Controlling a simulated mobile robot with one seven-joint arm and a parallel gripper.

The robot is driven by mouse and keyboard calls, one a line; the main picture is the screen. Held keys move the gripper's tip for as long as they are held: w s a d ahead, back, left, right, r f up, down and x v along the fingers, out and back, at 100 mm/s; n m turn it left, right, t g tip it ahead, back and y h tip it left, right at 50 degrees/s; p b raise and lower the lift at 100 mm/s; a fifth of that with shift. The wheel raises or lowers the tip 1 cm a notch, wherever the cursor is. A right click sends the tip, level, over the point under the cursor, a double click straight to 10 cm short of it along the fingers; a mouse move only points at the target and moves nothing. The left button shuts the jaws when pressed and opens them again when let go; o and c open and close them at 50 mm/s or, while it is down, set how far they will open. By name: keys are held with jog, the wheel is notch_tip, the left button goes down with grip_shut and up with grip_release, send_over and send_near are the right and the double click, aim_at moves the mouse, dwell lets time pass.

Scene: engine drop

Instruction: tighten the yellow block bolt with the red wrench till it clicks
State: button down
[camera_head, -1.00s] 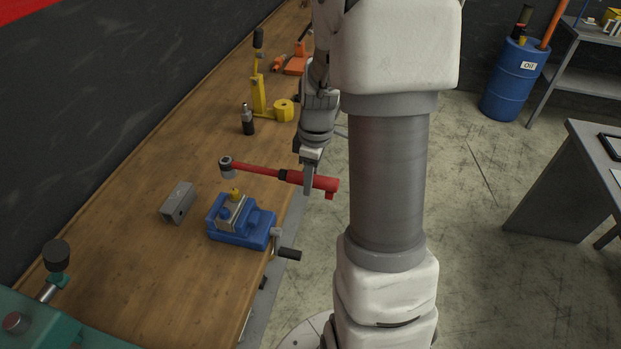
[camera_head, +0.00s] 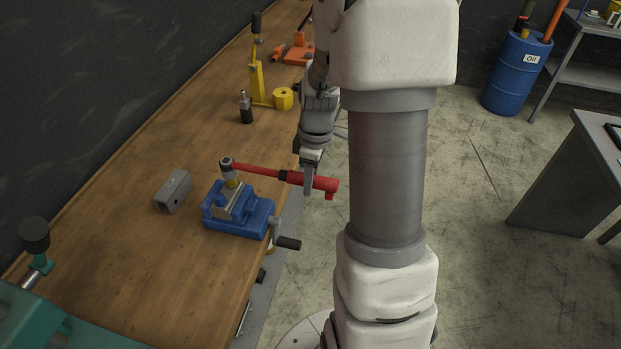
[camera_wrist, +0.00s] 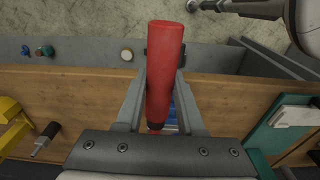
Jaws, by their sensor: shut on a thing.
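My gripper (camera_head: 308,180) is shut on the handle of the red wrench (camera_head: 258,171) beyond the bench's front edge. The wrist view shows the red handle (camera_wrist: 164,75) between the two fingers. The wrench reaches left across the blue vise (camera_head: 238,222). Its grey socket head (camera_head: 227,166) is right above the yellow block bolt (camera_head: 231,184) and appears to touch it; whether it is fully seated I cannot tell. The bolt stands upright in a grey block (camera_head: 229,202) clamped in the vise. In the wrist view my own gripper and the handle hide most of the vise.
A grey hollow block (camera_head: 173,191) lies left of the vise. The vise handle (camera_head: 288,242) sticks out past the front edge. A teal machine (camera_head: 50,325) is at the near left.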

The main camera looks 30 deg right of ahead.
jog(key=shift+f+b, duration=1.2)
jog(key=shift+f, duration=0.25)
jog(key=c, duration=1.1)
grip_release()
grip_shut()
